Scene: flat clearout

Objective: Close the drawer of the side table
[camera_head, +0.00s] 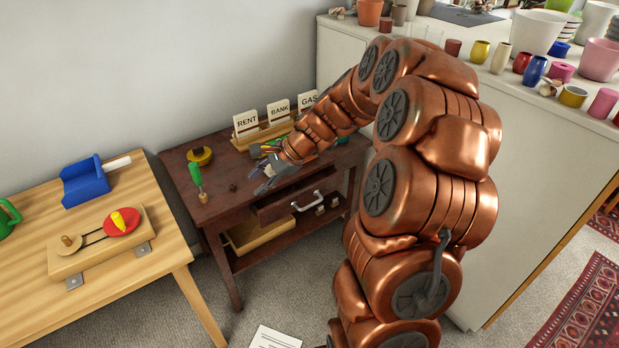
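The dark reddish-brown side table (222,203) stands against the wall, left of the white cabinet. Its drawer (272,212) is under the top and has a pale metal bar handle (308,202). The drawer front appears to stand out a little from the table; the exact gap is hard to tell. My gripper (260,179) is above the table top near its front edge, up and left of the handle and apart from it. Its grey fingers look spread, with nothing seen between them.
On the side table are a green-handled tool (197,177), a yellow round item (200,156) and a card rack (262,132). A wooden table (115,290) stands at left. The white cabinet (530,180) bounds the right. A paper (275,338) lies on the carpet.

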